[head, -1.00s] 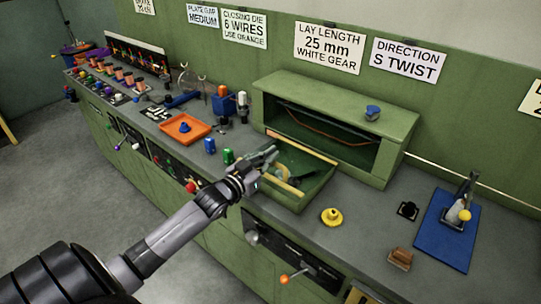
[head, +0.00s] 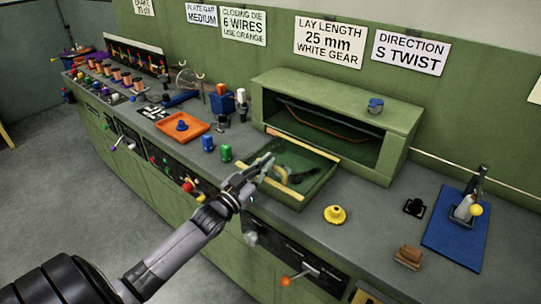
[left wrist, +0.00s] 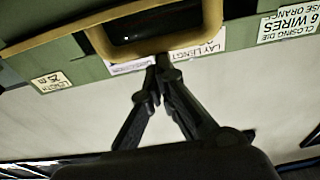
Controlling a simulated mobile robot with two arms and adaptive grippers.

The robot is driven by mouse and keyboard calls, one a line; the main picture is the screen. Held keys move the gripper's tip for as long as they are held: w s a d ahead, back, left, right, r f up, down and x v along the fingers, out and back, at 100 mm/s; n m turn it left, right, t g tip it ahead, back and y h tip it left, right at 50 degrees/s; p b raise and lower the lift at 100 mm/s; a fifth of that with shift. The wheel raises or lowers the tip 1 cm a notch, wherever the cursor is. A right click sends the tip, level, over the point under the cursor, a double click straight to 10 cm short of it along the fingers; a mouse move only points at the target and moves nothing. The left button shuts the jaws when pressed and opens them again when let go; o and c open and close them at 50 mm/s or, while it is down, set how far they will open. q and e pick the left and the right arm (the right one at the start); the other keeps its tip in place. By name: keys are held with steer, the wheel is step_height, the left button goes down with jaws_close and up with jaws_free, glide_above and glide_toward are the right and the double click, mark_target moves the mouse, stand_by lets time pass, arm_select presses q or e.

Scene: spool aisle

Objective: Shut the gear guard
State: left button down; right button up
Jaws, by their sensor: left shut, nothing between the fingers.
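The gear guard (head: 318,190) is a green panel with yellow edging, lowered in front of the open green gear housing (head: 399,147). The housing's dark inside is exposed. A yellow curved part and a dark shape show within the guard. My left gripper (head: 268,160) is shut and empty, over the guard's left front part in the head view; I cannot tell whether it touches. In the left wrist view, the shut fingertips (left wrist: 163,62) are just below a yellow-rimmed frame (left wrist: 213,22) around a dark opening. My right gripper is not in view.
Green and blue cylinders (head: 226,153) stand left of the guard, near an orange tray (head: 197,128). A yellow knob (head: 335,215) sits to its right, with a blue mat (head: 440,246) farther right. An orange-tipped lever (head: 287,281) juts from the bench front.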

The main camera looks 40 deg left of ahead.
arm_select(q)
steer(key=shift+w+r+p, duration=0.15)
steer(key=shift+r+p, duration=0.4)
steer(key=s+r, duration=0.1)
steer(key=s, duration=0.8)
steer(key=shift+s+a+r, duration=0.2)
steer(key=shift+s+a, duration=0.05)
steer(key=shift+a, duration=0.15)
